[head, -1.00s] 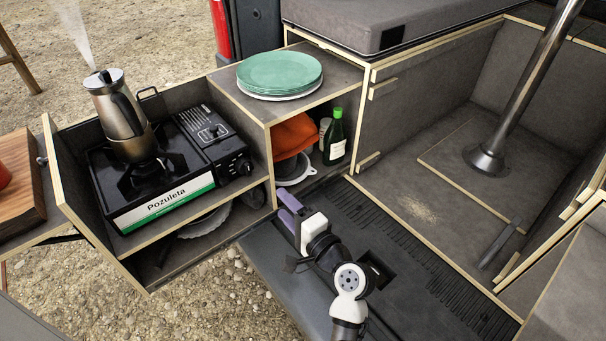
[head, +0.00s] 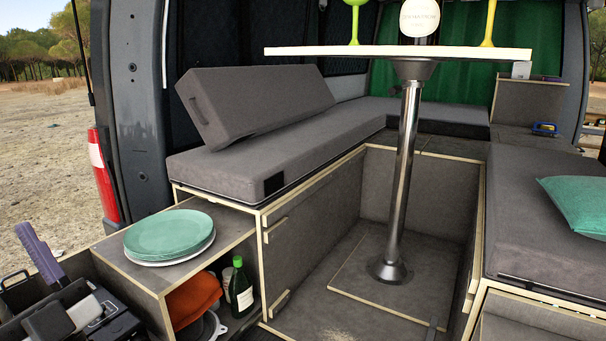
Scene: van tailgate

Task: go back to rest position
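My gripper (head: 40,252) is at the lower left of the head view, raised in front of the stove box. One purple finger side shows, pointing up and to the left. The other finger is not clearly seen, so I cannot tell whether it is open or shut. No object shows at its tip. My wrist covers much of the black camping stove (head: 112,303). The coffee pot is not visible now.
Green plates (head: 170,236) are stacked on the wooden box top, right of my gripper. A green bottle (head: 240,290) and an orange cloth (head: 192,300) are on the shelf below. A table (head: 400,53) on a metal post (head: 405,170) carries glasses. The van floor around the post is mostly clear.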

